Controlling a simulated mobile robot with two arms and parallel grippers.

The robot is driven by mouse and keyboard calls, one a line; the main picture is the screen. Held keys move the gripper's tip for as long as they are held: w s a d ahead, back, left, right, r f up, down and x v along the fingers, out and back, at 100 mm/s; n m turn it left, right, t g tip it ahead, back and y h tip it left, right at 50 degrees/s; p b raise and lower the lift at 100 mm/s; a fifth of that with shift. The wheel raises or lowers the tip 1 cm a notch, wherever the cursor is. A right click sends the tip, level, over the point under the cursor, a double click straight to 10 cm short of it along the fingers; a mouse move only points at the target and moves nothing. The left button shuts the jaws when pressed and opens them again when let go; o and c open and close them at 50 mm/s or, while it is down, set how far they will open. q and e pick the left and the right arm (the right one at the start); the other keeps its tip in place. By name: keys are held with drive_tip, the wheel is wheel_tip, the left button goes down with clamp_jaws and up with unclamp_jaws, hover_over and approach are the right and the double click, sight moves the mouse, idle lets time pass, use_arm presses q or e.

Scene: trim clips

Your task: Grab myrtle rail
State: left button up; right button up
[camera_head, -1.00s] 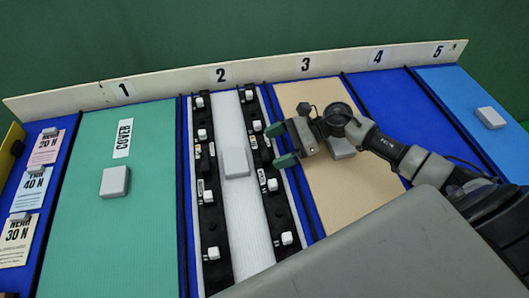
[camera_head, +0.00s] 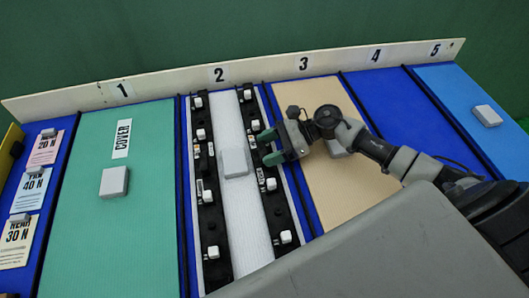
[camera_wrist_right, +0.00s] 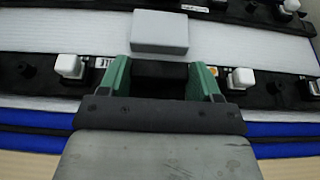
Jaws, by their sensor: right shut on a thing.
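Two long black rails with white square clips lie side by side on the white panel of bay 2 in the head view. The left rail (camera_head: 207,215) and the right rail (camera_head: 278,213) carry small labels that are too small to read, so I cannot tell which is myrtle. My right gripper (camera_head: 266,147), with green fingertips, is at the right rail's middle. In the right wrist view the gripper (camera_wrist_right: 162,78) has its fingers on both sides of a black part of the near rail (camera_wrist_right: 268,96), shut on it. The rail still lies on the panel. My left gripper is not in view.
A grey block (camera_head: 234,162) sits between the rails. Other grey blocks rest on the green cover panel (camera_head: 95,235), the tan panel (camera_head: 322,190) and the light blue panel (camera_head: 460,90). Bay 4 (camera_head: 385,100) is bare blue. Paper cards (camera_head: 17,241) lie at the far left.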

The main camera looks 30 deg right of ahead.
drive_tip(key=shift+r, duration=0.5)
drive_tip(key=r, duration=0.3)
drive_tip(key=shift+s+r+b, duration=0.2)
drive_tip(key=shift+s+b, duration=0.05)
drive_tip(key=shift+b, duration=0.1)
drive_tip(key=s+r, duration=0.6)
drive_tip(key=s, duration=0.5)
drive_tip(key=shift+d+r, duration=0.15)
drive_tip(key=shift+r, duration=0.2)
